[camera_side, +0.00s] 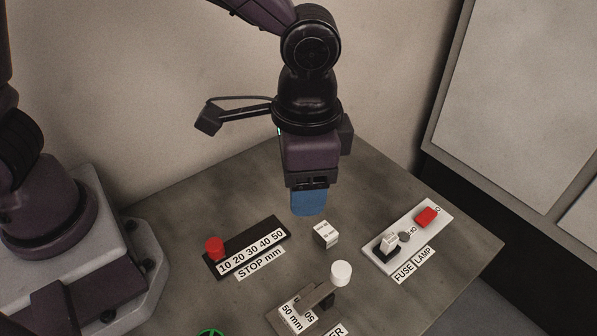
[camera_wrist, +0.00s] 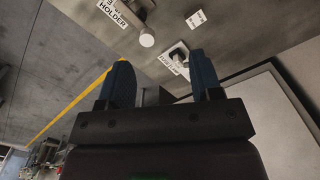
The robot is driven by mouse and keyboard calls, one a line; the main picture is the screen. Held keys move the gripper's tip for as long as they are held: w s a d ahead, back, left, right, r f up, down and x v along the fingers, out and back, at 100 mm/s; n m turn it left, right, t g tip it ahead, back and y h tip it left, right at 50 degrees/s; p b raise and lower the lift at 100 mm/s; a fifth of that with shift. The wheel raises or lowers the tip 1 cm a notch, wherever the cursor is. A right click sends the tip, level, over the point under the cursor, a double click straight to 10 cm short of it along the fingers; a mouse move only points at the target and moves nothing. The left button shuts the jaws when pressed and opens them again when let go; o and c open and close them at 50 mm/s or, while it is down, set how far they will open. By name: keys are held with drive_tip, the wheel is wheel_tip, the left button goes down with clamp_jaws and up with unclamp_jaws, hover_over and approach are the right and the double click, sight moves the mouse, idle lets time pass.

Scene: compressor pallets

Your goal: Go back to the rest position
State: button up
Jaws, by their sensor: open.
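My gripper (camera_side: 308,203) points down above the grey table, behind the small white labelled block (camera_side: 326,234) in the side view. In the wrist view its two blue fingers (camera_wrist: 161,72) stand apart with nothing between them. The white block sits alone on the table, and it also shows in the wrist view (camera_wrist: 197,18). The exact height of the fingertips over the table is hard to tell.
A black STOP scale (camera_side: 265,243) with a red knob (camera_side: 215,247) lies left. A HOLDER fixture with a white-knobbed lever (camera_side: 341,272) is in front. A white FUSE/LAMP board (camera_side: 408,232) with a red piece (camera_side: 427,217) is right. A wall stands behind.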

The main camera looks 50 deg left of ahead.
drive_tip(key=s+a+r+n+t, duration=0.3)
drive_tip(key=a+r, duration=0.3)
drive_tip(key=a, duration=0.4)
drive_tip(key=s+a+r+n+t, duration=0.2)
drive_tip(key=s+a+r, duration=0.4)
drive_tip(key=a, duration=0.4)
drive_tip(key=shift+s+r+n+t, duration=0.25)
drive_tip(key=shift+r+n+t, duration=0.15)
drive_tip(key=shift+r+n, duration=0.1)
